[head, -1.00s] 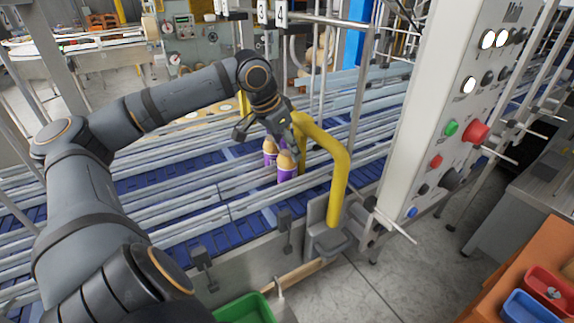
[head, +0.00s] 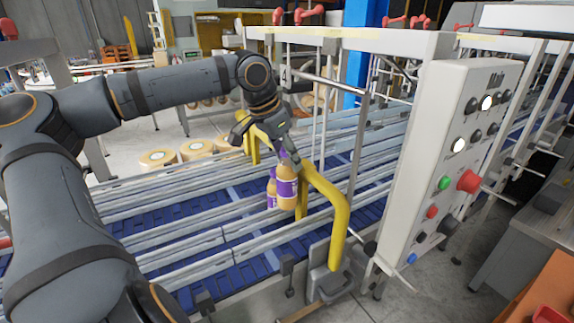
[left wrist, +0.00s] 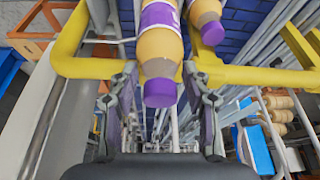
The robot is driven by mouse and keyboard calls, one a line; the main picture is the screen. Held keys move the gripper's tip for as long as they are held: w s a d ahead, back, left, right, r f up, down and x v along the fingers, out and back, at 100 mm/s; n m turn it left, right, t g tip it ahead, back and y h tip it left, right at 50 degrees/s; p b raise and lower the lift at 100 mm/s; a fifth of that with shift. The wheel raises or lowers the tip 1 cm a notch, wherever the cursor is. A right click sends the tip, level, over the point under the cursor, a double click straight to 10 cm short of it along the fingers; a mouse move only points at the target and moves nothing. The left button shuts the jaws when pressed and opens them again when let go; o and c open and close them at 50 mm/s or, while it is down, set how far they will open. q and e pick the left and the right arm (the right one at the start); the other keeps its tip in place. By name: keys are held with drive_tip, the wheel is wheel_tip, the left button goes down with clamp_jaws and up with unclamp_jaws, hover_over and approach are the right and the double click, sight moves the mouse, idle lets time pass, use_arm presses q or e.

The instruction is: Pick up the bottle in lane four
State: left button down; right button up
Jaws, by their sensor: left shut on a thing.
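An amber bottle (head: 285,188) with a purple label hangs from my left gripper (head: 283,152), which is shut on it near its top. It is roughly upright and appears raised above the blue lanes. In the left wrist view the same bottle (left wrist: 158,48) shows its purple cap between the two fingers (left wrist: 163,88). A second, similar bottle (head: 271,190) stands in a lane just behind it, partly hidden; it also shows in the left wrist view (left wrist: 207,22). My right gripper is not in view.
A yellow bent guard tube (head: 335,200) rises close to the right of the held bottle. Metal rails (head: 190,212) divide the blue lanes. A white control panel (head: 445,150) with buttons stands to the right. Cardboard-coloured rolls (head: 158,158) lie on the floor behind.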

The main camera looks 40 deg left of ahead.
use_arm(q)
drive_tip(key=s+a+b, duration=0.2)
drive_tip(key=s+b, duration=0.6)
drive_tip(key=s, duration=0.1)
drive_tip(key=s+a+b, duration=0.3)
drive_tip(key=s+b, duration=0.6)
drive_tip(key=shift+s+a+r, duration=0.15)
drive_tip(key=shift+s+r, duration=0.05)
drive_tip(key=shift+r, duration=0.15)
